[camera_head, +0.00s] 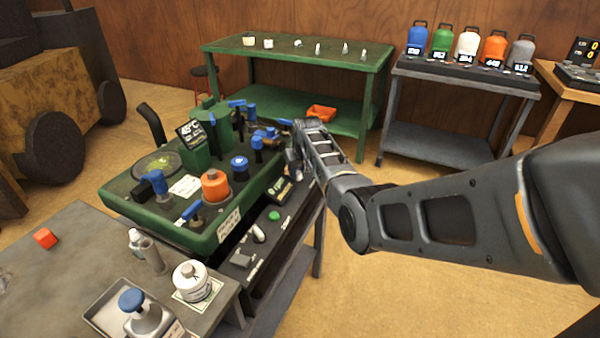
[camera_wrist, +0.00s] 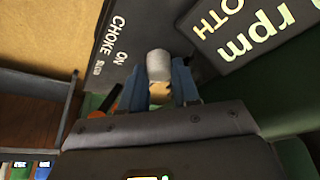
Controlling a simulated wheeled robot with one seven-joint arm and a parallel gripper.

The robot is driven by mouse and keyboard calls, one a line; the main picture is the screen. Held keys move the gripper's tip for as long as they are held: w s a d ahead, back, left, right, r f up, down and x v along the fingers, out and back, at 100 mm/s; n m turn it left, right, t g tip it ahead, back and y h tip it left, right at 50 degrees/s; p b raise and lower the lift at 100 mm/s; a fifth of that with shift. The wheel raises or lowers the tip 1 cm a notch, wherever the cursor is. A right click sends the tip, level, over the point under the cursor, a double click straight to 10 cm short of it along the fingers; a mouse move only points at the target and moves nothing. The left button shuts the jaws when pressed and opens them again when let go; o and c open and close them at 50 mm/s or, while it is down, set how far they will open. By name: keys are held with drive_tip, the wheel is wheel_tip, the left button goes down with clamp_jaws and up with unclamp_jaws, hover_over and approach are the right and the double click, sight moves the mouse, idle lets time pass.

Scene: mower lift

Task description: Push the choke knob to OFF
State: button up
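The choke knob (camera_wrist: 159,66) is a pale grey, round-ended knob beside the white CHOKE lettering on a dark panel (camera_wrist: 112,62), with ON and a smaller SLOW printed next to it. My gripper (camera_wrist: 160,82) has its two blue-padded fingers on either side of the knob, and the knob fills the gap between them. In the head view my gripper (camera_head: 296,157) is at the right side of the green machine (camera_head: 150,211). The choke knob cannot be made out there, as my gripper and wrist cover that spot.
A dark sign reading rpm (camera_wrist: 240,35) stands close to the fingers. A lower dark panel (camera_head: 262,262) holds a green button and a switch. A green bench (camera_head: 225,50) and a grey bench with several canisters (camera_head: 455,80) stand behind. Open floor lies right of the machine.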

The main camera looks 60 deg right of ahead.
sight(300, 184)
drive_tip(key=o, duration=0.4)
drive_tip(key=shift+w, duration=0.2)
drive_tip(key=shift+o, duration=0.2)
drive_tip(key=v, duration=0.8)
drive_tip(key=shift+p, duration=0.3)
drive_tip(key=shift+a+f, duration=0.1)
